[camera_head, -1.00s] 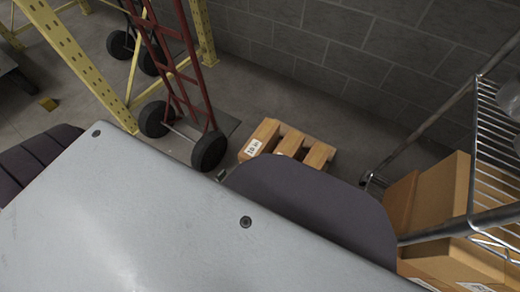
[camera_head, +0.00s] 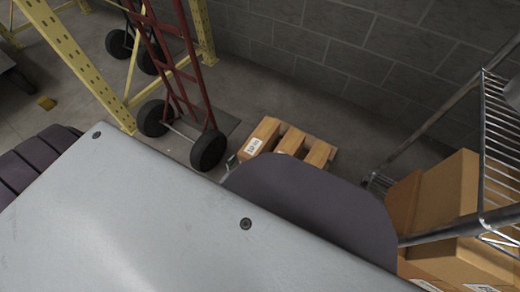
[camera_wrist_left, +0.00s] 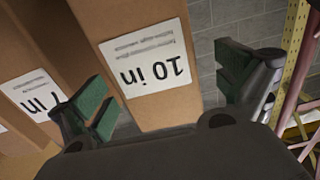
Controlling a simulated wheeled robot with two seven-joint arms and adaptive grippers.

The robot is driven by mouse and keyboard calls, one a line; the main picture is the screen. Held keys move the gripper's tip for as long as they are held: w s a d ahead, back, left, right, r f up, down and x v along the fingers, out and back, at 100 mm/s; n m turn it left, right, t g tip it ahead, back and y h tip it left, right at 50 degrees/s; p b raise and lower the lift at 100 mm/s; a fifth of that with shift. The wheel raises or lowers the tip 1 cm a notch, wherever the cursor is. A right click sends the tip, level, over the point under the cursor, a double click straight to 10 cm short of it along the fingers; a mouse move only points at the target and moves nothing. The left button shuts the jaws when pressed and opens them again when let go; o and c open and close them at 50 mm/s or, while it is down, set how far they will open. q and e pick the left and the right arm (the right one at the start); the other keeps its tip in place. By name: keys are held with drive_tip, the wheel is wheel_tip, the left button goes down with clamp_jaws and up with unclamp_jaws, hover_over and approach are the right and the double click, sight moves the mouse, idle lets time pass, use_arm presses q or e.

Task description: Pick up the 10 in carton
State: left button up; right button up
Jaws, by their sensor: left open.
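The 10 in carton (camera_head: 264,134) is a brown box with a white label, at the left end of a row of cartons on the floor by the wall. In the left wrist view the 10 in carton (camera_wrist_left: 153,60) fills the middle, its label upside down. My left gripper (camera_wrist_left: 163,88) is open, with one green-padded finger on each side of this carton. Its right finger stands clear of the carton; whether the left finger touches it I cannot tell. In the head view only a small grey bit of this gripper shows beside the carton. My right gripper is out of view.
A 7 in carton (camera_wrist_left: 35,95) stands close beside the left finger. A red hand truck (camera_head: 180,80) and yellow rack (camera_head: 75,60) stand left of the cartons. A wire shelf (camera_head: 497,150) with boxes (camera_head: 447,190) is at right. A block wall (camera_head: 330,50) stands behind.

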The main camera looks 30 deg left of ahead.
use_arm(q)
drive_tip(key=shift+w, duration=0.25)
drive_tip(key=shift+w+d+f+b, duration=0.2)
drive_tip(key=shift+w+b, duration=0.25)
drive_tip(key=shift+w, duration=0.2)
drive_tip(key=shift+w+d+f+b, duration=0.15)
drive_tip(key=shift+w+b, duration=0.25)
drive_tip(key=shift+w, duration=0.25)
drive_tip(key=w+b, duration=0.1)
drive_tip(key=w, duration=0.1)
drive_tip(key=shift+w, duration=0.3)
